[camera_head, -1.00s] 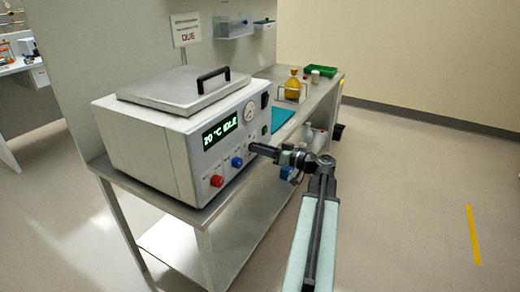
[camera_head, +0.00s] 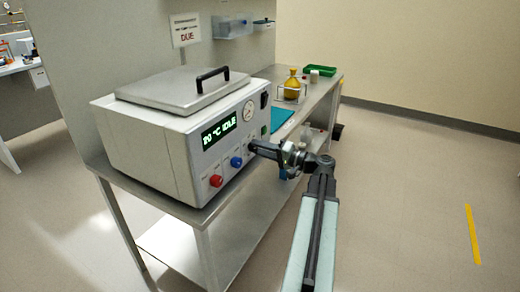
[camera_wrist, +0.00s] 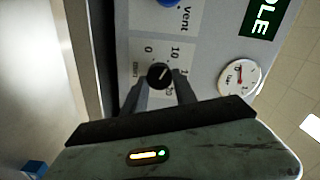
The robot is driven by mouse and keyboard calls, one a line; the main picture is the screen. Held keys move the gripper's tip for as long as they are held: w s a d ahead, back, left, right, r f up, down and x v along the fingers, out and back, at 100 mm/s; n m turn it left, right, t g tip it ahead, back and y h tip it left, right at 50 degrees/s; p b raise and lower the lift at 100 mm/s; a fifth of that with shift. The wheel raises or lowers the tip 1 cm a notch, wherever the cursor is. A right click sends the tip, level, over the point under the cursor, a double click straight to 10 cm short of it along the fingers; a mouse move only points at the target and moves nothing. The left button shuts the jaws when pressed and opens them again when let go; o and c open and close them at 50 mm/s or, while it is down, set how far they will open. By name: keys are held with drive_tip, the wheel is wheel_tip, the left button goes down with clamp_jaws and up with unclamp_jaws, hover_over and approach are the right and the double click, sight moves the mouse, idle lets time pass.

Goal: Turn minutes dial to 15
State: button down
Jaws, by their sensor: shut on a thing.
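The minutes dial is a small black round knob (camera_wrist: 160,74) with a pale pointer line, on the grey front panel of a benchtop device (camera_head: 140,150). In the head view my gripper (camera_head: 254,148) reaches the panel's right part and hides the dial.
A blue knob (camera_head: 236,162) labelled vent and a red knob (camera_head: 216,181) sit left of the dial. A yellow bottle (camera_head: 292,83) stands further along the bench.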

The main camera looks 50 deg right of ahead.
drive_tip(key=m, duration=0.6)
drive_tip(key=shift+f, duration=0.15)
drive_tip(key=m, duration=0.6)
drive_tip(key=shift+f+m, duration=0.1)
drive_tip(key=shift+m, duration=0.2)
drive_tip(key=c, duration=1)
unclamp_jaws()
drive_tip(key=v, duration=0.7)
drive_tip(key=shift+s, duration=0.4)
